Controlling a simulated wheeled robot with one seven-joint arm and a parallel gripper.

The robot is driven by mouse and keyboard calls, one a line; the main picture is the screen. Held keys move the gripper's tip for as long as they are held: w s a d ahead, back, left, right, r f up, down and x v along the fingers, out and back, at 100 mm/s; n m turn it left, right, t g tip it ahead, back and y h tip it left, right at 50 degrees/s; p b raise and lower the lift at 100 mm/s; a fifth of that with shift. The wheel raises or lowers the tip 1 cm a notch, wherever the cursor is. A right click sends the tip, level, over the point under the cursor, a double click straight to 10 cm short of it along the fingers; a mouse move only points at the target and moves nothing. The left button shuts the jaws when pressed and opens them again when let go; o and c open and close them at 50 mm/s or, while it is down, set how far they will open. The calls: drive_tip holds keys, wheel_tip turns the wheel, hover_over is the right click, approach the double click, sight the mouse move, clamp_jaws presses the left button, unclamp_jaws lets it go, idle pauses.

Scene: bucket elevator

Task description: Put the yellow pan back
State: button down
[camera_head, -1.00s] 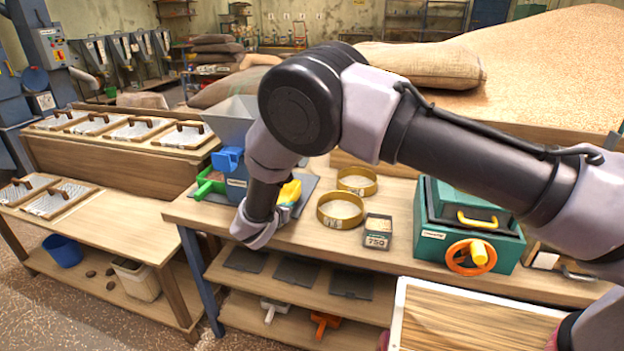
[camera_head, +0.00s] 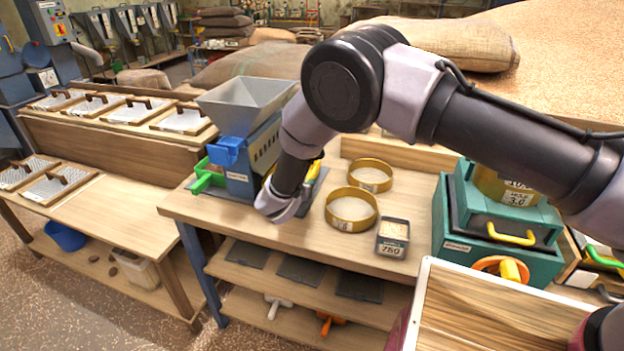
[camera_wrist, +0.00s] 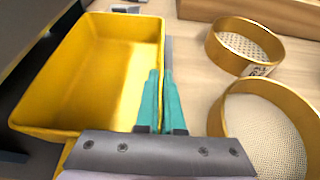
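The yellow pan (camera_wrist: 105,75) fills the left of the wrist view, an empty rectangular tray seen from above. My gripper's teal fingers (camera_wrist: 159,78) are close together at the pan's right wall, one inside and one outside, with the rim between them. In the head view only a small yellow part of the pan (camera_head: 313,171) shows behind my gripper (camera_head: 301,192), beside the blue mill with a grey hopper (camera_head: 244,105). My wrist hides most of the pan there. Whether the pan rests on the bench or hangs just above it I cannot tell.
A green machine (camera_head: 455,240) stands further right. Dark mats (camera_head: 299,269) lie on the shelf below, with white and orange scoops lower down. The bench's front left (camera_head: 215,212) is clear.

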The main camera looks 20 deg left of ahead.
drive_tip(key=shift+w+d, duration=0.1)
drive_tip(key=shift+w, duration=0.05)
drive_tip(key=shift+f, duration=0.1)
drive_tip(key=c, duration=1)
unclamp_jaws()
drive_tip(key=shift+c, duration=0.2)
drive_tip(key=shift+r, duration=0.2)
drive_tip(key=v, duration=1.2)
